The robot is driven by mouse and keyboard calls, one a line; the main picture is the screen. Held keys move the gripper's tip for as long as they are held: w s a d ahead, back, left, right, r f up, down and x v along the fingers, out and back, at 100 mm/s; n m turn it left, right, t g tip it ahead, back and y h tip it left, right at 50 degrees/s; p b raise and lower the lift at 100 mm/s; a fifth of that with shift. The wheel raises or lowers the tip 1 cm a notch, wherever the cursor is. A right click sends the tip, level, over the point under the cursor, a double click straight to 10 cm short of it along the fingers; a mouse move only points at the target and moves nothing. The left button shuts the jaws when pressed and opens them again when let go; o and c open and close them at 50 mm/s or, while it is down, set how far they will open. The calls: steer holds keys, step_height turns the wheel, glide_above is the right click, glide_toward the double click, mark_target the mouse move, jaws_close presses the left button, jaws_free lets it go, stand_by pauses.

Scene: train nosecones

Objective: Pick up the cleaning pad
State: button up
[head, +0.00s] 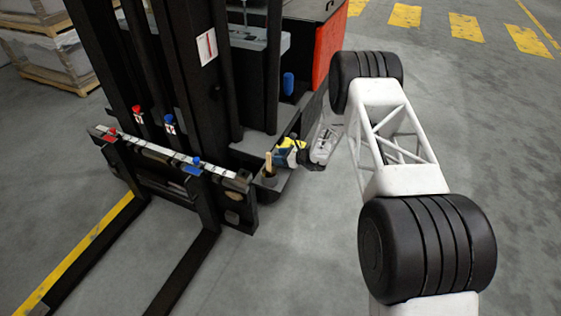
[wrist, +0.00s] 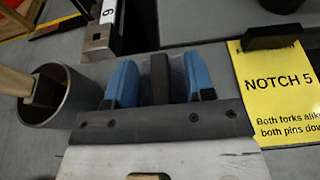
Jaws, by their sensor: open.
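My gripper (wrist: 161,88) is open in the wrist view, its two blue fingers pointing away from the camera. A dark grey upright piece (wrist: 160,75) stands between the fingers, with gaps on both sides. It may be the cleaning pad, but I cannot tell for sure, nor whether it is touched. In the head view my gripper (head: 277,160) is at the right end of the forklift's carriage, beside a small dark cup. No other thing is clearly recognisable as a cleaning pad.
The grey cup (wrist: 55,95) holds a wooden handle (wrist: 14,82), left of my fingers. A yellow card (wrist: 275,95) reading "NOTCH 5" lies right. The fork carriage (head: 170,160) carries red and blue pins. Pallets (head: 45,65) stand far left; open floor (head: 300,270) lies in front.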

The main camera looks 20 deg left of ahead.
jaws_close()
steer(key=shift+r, duration=0.1)
stand_by(0.3)
steer(key=shift+r, duration=4.9)
